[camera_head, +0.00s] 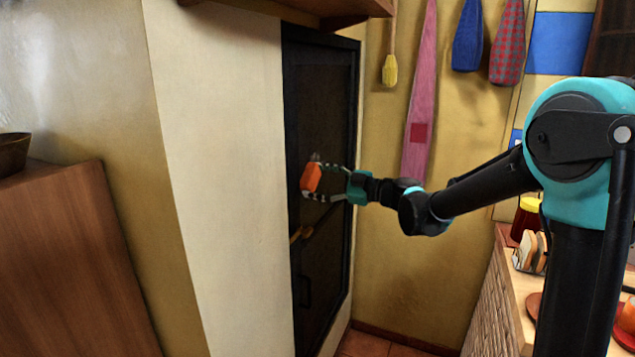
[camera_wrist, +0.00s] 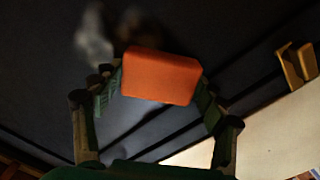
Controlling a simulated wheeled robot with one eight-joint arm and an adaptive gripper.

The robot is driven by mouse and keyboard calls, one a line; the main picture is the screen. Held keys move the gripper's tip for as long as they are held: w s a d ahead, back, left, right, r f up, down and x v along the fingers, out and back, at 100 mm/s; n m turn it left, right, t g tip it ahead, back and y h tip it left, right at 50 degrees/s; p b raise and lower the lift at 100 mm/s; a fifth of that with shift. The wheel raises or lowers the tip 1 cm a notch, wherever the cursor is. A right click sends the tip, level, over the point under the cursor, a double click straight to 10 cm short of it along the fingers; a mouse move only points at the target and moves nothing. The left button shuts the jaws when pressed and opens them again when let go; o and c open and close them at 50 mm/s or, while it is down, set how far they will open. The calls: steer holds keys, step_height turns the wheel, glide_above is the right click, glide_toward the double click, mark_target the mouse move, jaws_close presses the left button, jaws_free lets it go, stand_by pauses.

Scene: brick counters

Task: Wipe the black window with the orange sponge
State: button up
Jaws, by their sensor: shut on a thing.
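A blurred pale smudge (camera_wrist: 95,40) shows on the dark surface beyond the sponge.
A yellow-brown handle (camera_head: 300,234) sticks out from the window below my gripper. Pale wall (camera_head: 220,150) lies left of the window. A wooden cabinet (camera_head: 70,260) stands at the left. Cloths (camera_head: 420,90) hang on the right wall. A counter (camera_head: 510,290) with items stands at lower right.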

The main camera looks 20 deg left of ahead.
mark_target(320, 159)
steer(key=w, duration=1)
steer(key=shift+w+d, duration=0.25)
steer(key=shift+d, duration=0.1)
stand_by(0.5)
steer(key=shift+s+a, duration=0.15)
steer(key=shift+s, duration=2.5)
steer(key=shift+s+a, duration=0.15)
steer(key=shift+s, duration=2.5)
steer(key=shift+a+r, duration=0.1)
steer(key=shift+r, duration=1.3)
steer(key=shift+w+d, duration=0.15)
steer(key=shift+w, duration=1.6)
steer(key=shift+w+d, duration=0.2)
steer(key=shift+w, duration=1.6)
steer(key=shift+w+d, duration=0.15)
steer(key=shift+w, duration=1.6)
steer(key=shift+s+a, duration=0.15)
steer(key=shift+s, duration=1.65)
steer(key=shift+s+a, duration=0.2)
steer(key=shift+s, duration=1.55)
steer(key=shift+s+a, duration=0.15)
steer(key=shift+s, duration=1.65)
